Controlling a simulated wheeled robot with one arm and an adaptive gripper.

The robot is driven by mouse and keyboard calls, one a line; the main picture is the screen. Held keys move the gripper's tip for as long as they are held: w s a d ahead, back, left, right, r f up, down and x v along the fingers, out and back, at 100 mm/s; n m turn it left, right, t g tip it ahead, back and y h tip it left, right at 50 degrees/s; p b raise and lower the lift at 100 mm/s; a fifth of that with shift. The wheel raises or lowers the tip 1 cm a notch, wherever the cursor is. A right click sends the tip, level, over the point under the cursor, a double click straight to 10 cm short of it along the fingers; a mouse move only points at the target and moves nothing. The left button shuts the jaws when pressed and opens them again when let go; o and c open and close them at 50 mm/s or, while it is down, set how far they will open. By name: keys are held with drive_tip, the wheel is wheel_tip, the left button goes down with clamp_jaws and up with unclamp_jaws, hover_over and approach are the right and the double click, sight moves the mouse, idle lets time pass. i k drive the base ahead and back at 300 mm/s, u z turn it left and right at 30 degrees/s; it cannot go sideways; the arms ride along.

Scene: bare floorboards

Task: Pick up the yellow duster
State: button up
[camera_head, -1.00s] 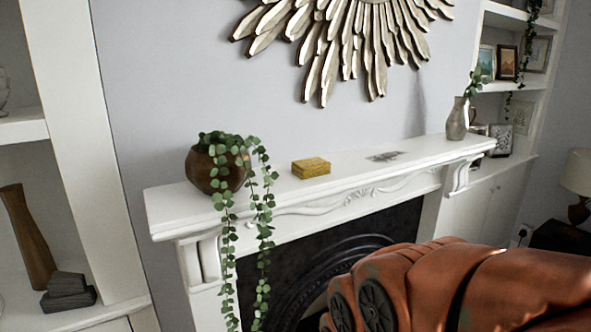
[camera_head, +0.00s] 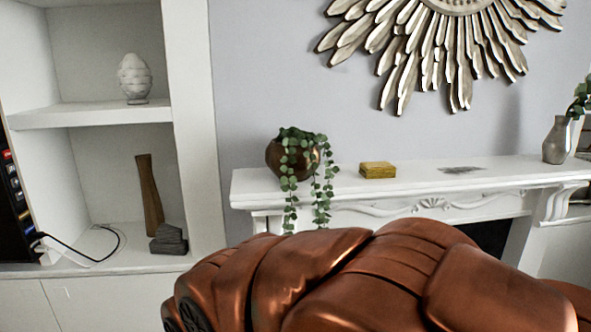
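A small yellow block-shaped thing (camera_head: 378,170) lies on the white mantelpiece (camera_head: 430,180), right of a trailing plant. It may be the folded yellow duster or a small box; I cannot tell which. My copper-coloured arm fills the bottom middle and right of the picture, in front of the fireplace. My gripper's fingers do not show. Nothing covers the yellow thing.
A brown pot with a trailing plant (camera_head: 296,160) stands at the mantelpiece's left end. A grey vase (camera_head: 557,140) stands at its right. A dark flat thing (camera_head: 462,170) lies between. White shelves at left hold a brown vase (camera_head: 150,196) and a pale ornament (camera_head: 134,78).

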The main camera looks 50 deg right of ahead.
sight(379, 170)
drive_tip(key=u, duration=0.75)
drive_tip(key=k, duration=1.1)
drive_tip(key=z, duration=1.1)
drive_tip(key=i, duration=0.45)
drive_tip(key=z, duration=0.05)
